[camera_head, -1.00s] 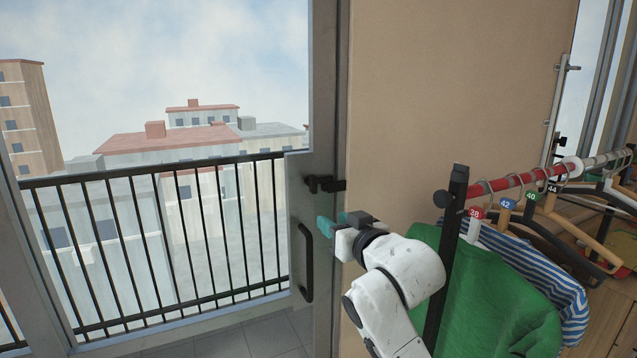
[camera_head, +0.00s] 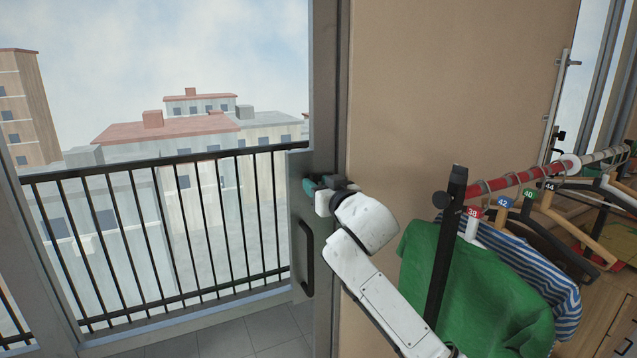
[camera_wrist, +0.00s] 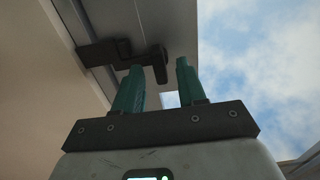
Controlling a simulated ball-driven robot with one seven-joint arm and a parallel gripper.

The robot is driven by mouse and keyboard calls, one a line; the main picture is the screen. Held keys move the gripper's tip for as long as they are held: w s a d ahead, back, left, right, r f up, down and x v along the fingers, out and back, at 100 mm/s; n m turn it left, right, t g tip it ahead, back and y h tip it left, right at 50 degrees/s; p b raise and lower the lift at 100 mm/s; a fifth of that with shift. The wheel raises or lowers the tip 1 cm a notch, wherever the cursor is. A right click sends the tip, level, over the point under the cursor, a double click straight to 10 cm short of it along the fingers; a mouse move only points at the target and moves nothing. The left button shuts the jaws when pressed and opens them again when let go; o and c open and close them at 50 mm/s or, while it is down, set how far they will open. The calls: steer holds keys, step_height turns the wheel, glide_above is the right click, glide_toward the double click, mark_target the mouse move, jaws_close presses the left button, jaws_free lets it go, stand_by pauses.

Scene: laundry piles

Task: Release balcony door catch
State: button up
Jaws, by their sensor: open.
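The balcony door catch is a small dark piece on the grey door frame, above the black door handle (camera_head: 305,262). In the wrist view the catch (camera_wrist: 158,66) shows as a dark bar from the frame with a short lever end. My gripper (camera_head: 312,184) is raised at the catch's height and hides most of it in the head view. In the wrist view my gripper (camera_wrist: 158,76) is open. Its two teal fingertips stand apart, with the catch's lever end between them in the picture. I cannot tell whether they touch it.
A clothes rack with a dark post (camera_head: 447,260), a green garment (camera_head: 475,295) and a striped garment (camera_head: 535,260) stands to the right, close to my arm. A beige wall (camera_head: 450,90) lies behind. A balcony railing (camera_head: 160,240) shows through the door glass.

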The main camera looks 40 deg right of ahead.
steer(key=shift+w, duration=0.25)
steer(key=shift+c, duration=0.3)
jaws_close()
